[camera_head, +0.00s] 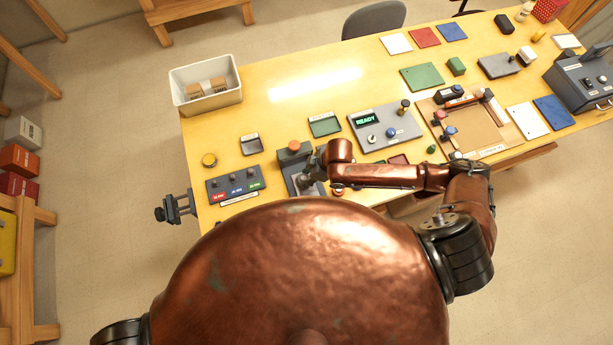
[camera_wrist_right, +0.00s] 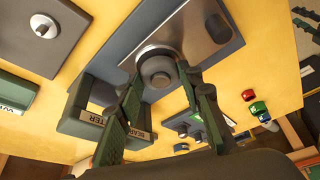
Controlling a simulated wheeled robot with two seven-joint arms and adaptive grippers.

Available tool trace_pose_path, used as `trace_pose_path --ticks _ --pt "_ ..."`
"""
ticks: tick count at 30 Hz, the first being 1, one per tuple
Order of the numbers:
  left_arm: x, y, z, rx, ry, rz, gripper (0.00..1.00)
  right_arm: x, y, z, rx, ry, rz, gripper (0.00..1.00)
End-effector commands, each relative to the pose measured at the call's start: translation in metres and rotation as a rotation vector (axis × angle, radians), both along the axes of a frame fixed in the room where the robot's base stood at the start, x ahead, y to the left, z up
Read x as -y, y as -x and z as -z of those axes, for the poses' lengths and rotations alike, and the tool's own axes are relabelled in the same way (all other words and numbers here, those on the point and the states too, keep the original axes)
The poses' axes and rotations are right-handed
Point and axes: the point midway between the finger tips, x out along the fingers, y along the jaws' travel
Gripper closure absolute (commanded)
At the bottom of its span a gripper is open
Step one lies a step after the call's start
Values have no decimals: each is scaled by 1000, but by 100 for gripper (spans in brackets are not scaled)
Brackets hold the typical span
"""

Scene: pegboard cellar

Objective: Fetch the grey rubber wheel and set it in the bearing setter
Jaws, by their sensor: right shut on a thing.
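The grey rubber wheel (camera_wrist_right: 157,70) shows in the right wrist view as a dark grey round piece with a raised hub. My right gripper (camera_wrist_right: 163,78) is shut on it, one finger on each side. The wheel is at a pale ring on the metal plate of the bearing setter (camera_wrist_right: 215,47); I cannot tell if it is fully seated or just above. The setter's dark grey block carries a partly hidden label. In the head view the bearing setter (camera_head: 287,159) stands at the table's near edge, and my right gripper (camera_head: 311,183) is over it, largely hiding the wheel. My left gripper is out of view.
A button panel (camera_head: 236,184) lies left of the setter. A grey panel reading READY (camera_head: 386,130) and a brown board tray (camera_head: 480,131) lie to the right. A white bin (camera_head: 206,101) with brown boxes stands at the far left corner.

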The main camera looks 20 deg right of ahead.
Motion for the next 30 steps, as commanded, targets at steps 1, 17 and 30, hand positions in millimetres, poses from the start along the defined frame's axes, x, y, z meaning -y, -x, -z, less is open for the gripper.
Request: trace_pose_path --ticks 1,17,30 --pt "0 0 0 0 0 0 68 0 0 0 0 0 0 90" --pt "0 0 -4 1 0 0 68 -1 0 6 1 -1 -1 90" --pt "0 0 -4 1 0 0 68 0 0 6 0 0 0 46"
